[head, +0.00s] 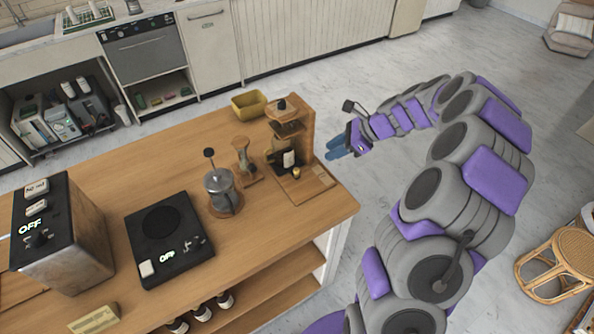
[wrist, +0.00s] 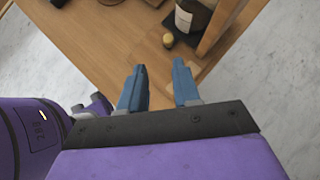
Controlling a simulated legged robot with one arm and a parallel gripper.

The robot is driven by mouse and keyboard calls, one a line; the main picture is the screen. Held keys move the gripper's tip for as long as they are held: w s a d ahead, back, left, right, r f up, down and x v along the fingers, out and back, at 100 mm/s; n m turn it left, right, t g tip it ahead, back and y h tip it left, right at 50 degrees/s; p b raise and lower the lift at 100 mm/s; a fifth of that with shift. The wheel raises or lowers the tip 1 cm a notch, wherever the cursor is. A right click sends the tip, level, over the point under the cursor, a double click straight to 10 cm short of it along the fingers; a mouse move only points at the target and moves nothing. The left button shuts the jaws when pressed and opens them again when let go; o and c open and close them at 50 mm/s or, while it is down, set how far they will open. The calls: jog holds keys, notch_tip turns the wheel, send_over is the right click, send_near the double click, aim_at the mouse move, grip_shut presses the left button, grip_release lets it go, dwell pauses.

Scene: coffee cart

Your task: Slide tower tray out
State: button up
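The wooden tower (head: 302,128) stands near the right end of the wooden counter. I cannot tell where tray and base part.
A French press (head: 221,190), a wooden stand (head: 243,160) and a yellow container (head: 249,104) are near the tower. A black hot plate (head: 168,238) and a metal box machine (head: 62,235) are further left. Floor is open right of the counter's edge; a rattan stool (head: 555,255) stands far right.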

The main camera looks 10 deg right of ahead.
aim_at(297, 169)
jog(key=shift+m, duration=0.5)
jog(key=b+x, duration=0.1)
jog(key=x, duration=0.4)
jog(key=d+b+x, duration=0.1)
jog(key=b+x, duration=0.1)
jog(key=x, duration=0.4)
jog(key=w+f+b+x, duration=0.1)
jog(key=x, duration=0.5)
jog(key=shift+d+f+b, duration=0.15)
jog(key=shift+f+b, duration=0.05)
jog(key=shift+b, duration=0.15)
jog(key=shift+c, duration=0.5)
grip_shut()
